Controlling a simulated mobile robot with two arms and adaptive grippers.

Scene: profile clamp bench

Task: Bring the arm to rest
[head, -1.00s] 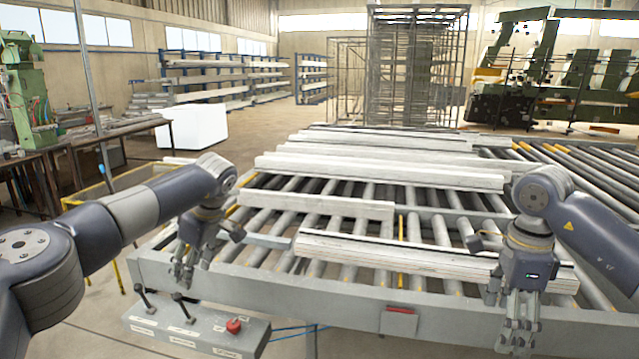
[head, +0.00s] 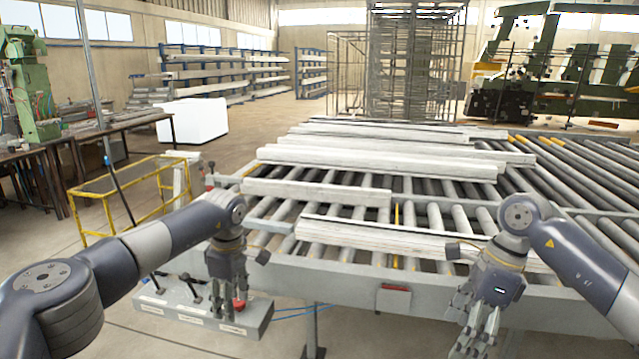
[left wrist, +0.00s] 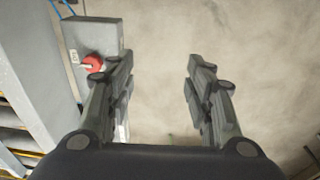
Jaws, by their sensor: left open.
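My left gripper (head: 228,302) hangs fingers down at the front left of the roller table, in front of the grey control box (head: 175,314) in the head view. It is open with nothing between its fingers. In the left wrist view, its two fingers (left wrist: 158,100) stand apart over bare floor. The red button (left wrist: 93,63) on the box shows beside the left finger there; the gripper partly hides it in the head view. My right gripper (head: 472,340) hangs tilted in front of the table's front edge. I see nothing held in it, but its finger gap is unclear.
The roller table (head: 345,283) carries several long pale profiles (head: 390,240). Small levers (head: 190,285) rise from the control box. A yellow rail frame (head: 120,200) stands at the left. Open floor (head: 110,265) lies left of the table.

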